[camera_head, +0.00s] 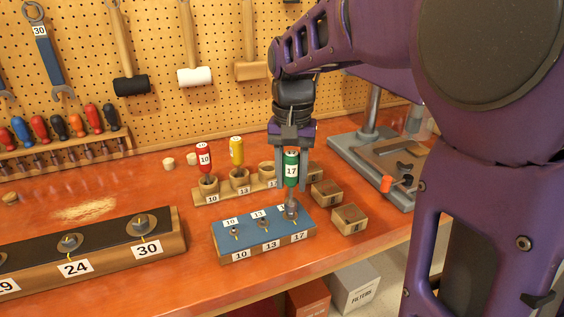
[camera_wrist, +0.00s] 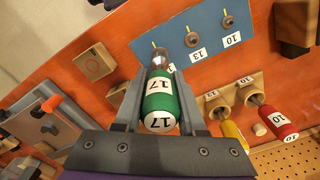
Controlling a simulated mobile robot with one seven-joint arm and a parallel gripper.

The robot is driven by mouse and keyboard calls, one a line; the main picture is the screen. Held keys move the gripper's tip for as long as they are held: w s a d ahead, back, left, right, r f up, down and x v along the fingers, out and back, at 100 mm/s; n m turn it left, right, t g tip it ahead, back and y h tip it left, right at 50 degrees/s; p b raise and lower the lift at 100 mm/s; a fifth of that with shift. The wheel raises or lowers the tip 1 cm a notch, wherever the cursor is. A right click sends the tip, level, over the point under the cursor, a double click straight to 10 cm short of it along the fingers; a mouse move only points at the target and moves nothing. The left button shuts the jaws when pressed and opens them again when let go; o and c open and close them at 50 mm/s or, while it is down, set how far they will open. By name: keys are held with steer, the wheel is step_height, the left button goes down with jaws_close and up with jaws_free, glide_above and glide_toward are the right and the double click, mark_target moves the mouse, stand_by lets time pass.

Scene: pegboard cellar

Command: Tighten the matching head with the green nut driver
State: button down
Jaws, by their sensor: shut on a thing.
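My gripper (camera_head: 291,170) is shut on the green nut driver (camera_head: 291,163), which carries a white 17 label and is held upright. The driver's metal socket is over the head at the 17 position of the blue-topped block (camera_head: 245,231) and hides that head. The wrist view also shows the green driver (camera_wrist: 160,103) between the fingers, its socket at the block's end position. The 10 head (camera_head: 234,231) and the 13 head (camera_head: 263,224) stand uncovered on the block. Whether the socket is fully seated on the 17 head I cannot tell.
A wooden holder (camera_head: 226,196) behind the block carries the red 10 driver (camera_head: 204,158) and the yellow 13 driver (camera_head: 236,152). Small wooden boxes (camera_head: 350,219) stand at the right. A long block labelled 24 and 30 (camera_head: 110,262) lies at the left. A grey press base (camera_head: 372,165) stands back right.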

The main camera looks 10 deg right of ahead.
steer(key=shift+f+b, duration=0.45)
steer(key=shift+f, duration=0.4)
stand_by(0.4)
steer(key=m+p, duration=0.1)
steer(key=m, duration=0.1)
steer(key=shift+m, duration=0.3)
steer(key=m+p, duration=0.1)
steer(key=m, duration=0.3)
steer(key=shift+s, duration=0.1)
steer(key=m+p, duration=0.1)
steer(key=m, duration=0.3)
steer(key=m+p, duration=0.1)
steer(key=m, duration=0.2)
steer(key=shift+f, duration=0.15)
steer(key=shift+n+p, duration=0.35)
steer(key=shift+n, duration=0.05)
